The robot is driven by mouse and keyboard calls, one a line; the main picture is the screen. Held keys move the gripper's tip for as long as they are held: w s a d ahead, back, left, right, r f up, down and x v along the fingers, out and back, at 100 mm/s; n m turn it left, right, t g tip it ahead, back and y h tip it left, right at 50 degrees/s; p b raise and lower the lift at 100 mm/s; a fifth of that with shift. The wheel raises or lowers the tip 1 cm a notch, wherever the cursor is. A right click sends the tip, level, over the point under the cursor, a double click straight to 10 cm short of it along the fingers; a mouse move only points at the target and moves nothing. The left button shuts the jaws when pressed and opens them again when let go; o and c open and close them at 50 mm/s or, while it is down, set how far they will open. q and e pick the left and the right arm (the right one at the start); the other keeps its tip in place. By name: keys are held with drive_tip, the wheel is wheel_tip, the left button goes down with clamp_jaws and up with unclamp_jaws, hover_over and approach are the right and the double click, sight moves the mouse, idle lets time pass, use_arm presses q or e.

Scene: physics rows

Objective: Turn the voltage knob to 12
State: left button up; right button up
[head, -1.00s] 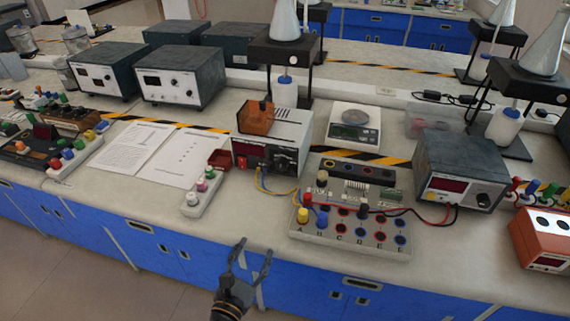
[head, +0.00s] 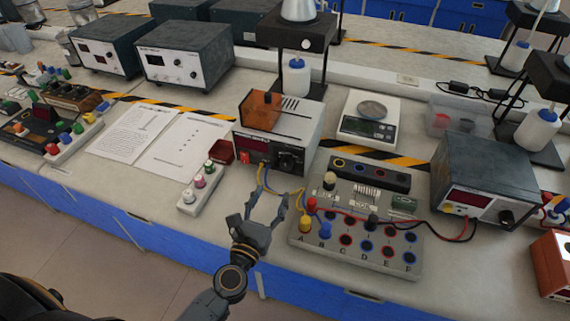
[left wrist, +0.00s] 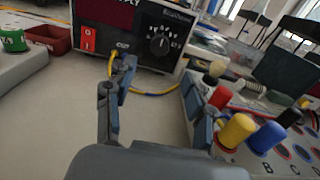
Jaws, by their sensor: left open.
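The power supply (head: 262,136) is a white box with an orange top part, a red display and a red switch. Its black voltage knob (head: 287,161) is on the right of the front panel; in the left wrist view the knob (left wrist: 158,44) shows with a dial scale around it. My left gripper (head: 268,200) is open and empty in front of the supply, below and apart from the knob. In the left wrist view its fingers (left wrist: 155,120) stand wide apart, with the supply beyond them. My right gripper is not in view.
A circuit board (head: 300,243) with colored terminals stands close to the right of my left gripper. Yellow and blue wires (head: 262,180) hang from the supply's front. A small terminal strip (head: 203,189) lies left. Another supply (head: 483,190) stands at the right.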

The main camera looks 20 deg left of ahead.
sight(285, 167)
use_arm(q)
drive_tip(key=w, duration=0.4)
drive_tip(key=shift+w+r+p, duration=0.1)
drive_tip(key=shift+w+p, duration=0.1)
drive_tip(key=shift+p, duration=0.15)
drive_tip(key=w, duration=0.5)
drive_tip(key=shift+w+d, duration=0.15)
drive_tip(key=shift+w, duration=0.05)
drive_tip(key=shift+w+f, duration=0.2)
drive_tip(key=shift+w, duration=0.25)
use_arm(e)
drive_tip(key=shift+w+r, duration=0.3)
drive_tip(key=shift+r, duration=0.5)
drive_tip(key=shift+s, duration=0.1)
use_arm(q)
drive_tip(key=c, duration=0.3)
clamp_jaws()
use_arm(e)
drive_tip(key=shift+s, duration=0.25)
